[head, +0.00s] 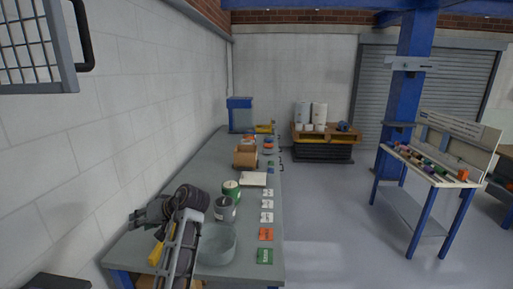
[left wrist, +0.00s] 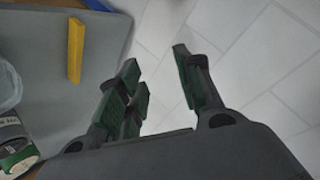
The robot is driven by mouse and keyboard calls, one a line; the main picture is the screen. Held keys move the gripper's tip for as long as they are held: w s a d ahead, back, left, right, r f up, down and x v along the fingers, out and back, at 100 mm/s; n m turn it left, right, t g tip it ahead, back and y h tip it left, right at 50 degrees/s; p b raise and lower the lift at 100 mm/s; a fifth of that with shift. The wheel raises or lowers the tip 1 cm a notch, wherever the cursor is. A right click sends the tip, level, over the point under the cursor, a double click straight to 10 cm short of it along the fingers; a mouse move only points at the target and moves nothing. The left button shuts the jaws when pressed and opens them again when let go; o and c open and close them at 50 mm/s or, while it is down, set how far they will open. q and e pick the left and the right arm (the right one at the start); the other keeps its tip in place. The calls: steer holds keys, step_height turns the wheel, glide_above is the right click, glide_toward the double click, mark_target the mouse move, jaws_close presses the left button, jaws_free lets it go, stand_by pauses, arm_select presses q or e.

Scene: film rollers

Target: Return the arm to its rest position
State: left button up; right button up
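My left gripper (head: 138,216) is at the near left end of the long grey workbench (head: 218,163), close to the white block wall. The dark wrist and arm rise from the bottom of the head view. In the left wrist view the gripper (left wrist: 157,62) has its fingers spread, with nothing between them. Beyond them is a pale surface with block or tile joints. My right gripper does not show.
On the bench near my arm are a grey-green bowl (head: 217,246), a grey can (head: 225,211), a green can (head: 231,190) and a yellow bar (left wrist: 76,50). An orange card (head: 266,234) and a green card (head: 265,256) lie along the right edge. Open floor lies right of the bench.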

arm_select(q)
steer(key=s+d+f+m+t+h, duration=0.1)
steer(key=s+d+f+m+h, duration=0.25)
steer(key=s+f, duration=0.65)
steer(key=s+d+f+m+t+h, duration=0.1)
steer(key=s+d+f+m+h, duration=0.25)
steer(key=s+f, duration=0.6)
steer(key=s+d+f+m+g+h, duration=0.1)
steer(key=s+d+f+h, duration=0.1)
steer(key=s+d, duration=0.15)
steer(key=s+d+f+m+h, duration=0.1)
steer(key=s+d+f+h, duration=0.2)
steer(key=s, duration=0.2)
steer(key=s+f+g, duration=0.2)
steer(key=s+f, duration=0.1)
steer(key=f, duration=3)
steer(key=s+a+f, duration=0.2)
steer(key=s+f, duration=0.8)
steer(key=s, duration=0.1)
steer(key=s+a+f, duration=0.2)
steer(key=s+f, duration=0.8)
steer(key=s, duration=0.1)
steer(key=shift+s+a+g+y, duration=0.15)
steer(key=shift+g+y, duration=0.15)
steer(key=shift+g, duration=0.1)
